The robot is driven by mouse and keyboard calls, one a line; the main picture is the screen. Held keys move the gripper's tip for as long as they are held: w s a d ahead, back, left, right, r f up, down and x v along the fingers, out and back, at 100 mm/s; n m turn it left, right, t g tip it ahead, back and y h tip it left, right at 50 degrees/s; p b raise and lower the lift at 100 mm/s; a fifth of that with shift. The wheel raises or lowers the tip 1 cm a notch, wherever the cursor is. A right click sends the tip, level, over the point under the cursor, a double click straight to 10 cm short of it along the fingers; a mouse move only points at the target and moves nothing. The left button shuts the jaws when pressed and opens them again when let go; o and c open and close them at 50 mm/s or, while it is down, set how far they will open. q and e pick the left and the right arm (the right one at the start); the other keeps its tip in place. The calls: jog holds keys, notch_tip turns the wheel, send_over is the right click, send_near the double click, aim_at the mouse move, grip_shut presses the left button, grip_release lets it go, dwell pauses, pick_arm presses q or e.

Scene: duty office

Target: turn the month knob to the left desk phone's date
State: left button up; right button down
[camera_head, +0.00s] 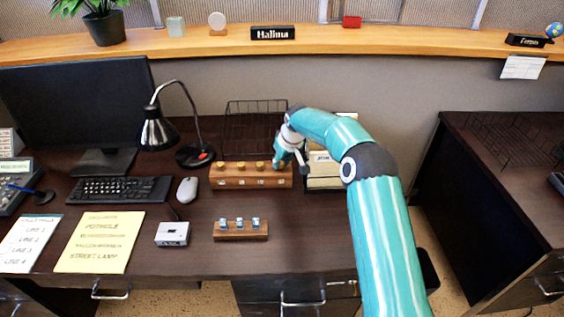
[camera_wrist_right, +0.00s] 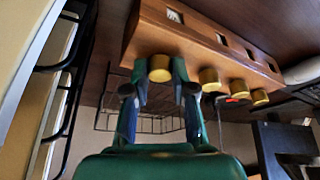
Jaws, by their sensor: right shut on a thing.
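A wooden block (camera_head: 236,182) with a row of brass knobs on top and small white windows on its front stands at the back middle of the desk. My right gripper (camera_head: 280,163) reaches down over the block's right end. In the right wrist view my right gripper (camera_wrist_right: 159,78) is shut on the end knob (camera_wrist_right: 159,67), with a finger on each side. The other knobs (camera_wrist_right: 209,79) stand free in a row beside it. The window characters are too small to read. The left desk phone (camera_head: 12,174) has a lit greenish display, unreadable here. My left gripper is not in view.
A wire basket (camera_head: 250,118) stands behind the block, and a card file (camera_head: 322,172) stands close on its right. A lamp (camera_head: 158,130) and mouse (camera_head: 187,190) are to the left. A smaller wooden stand (camera_head: 240,236) and a grey box (camera_head: 172,234) lie in front.

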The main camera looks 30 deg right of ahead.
jog(key=c, duration=1)
grip_release()
jog(key=shift+o, duration=0.2)
jog(key=v, duration=1.2)
jog(key=shift+f, duration=0.1)
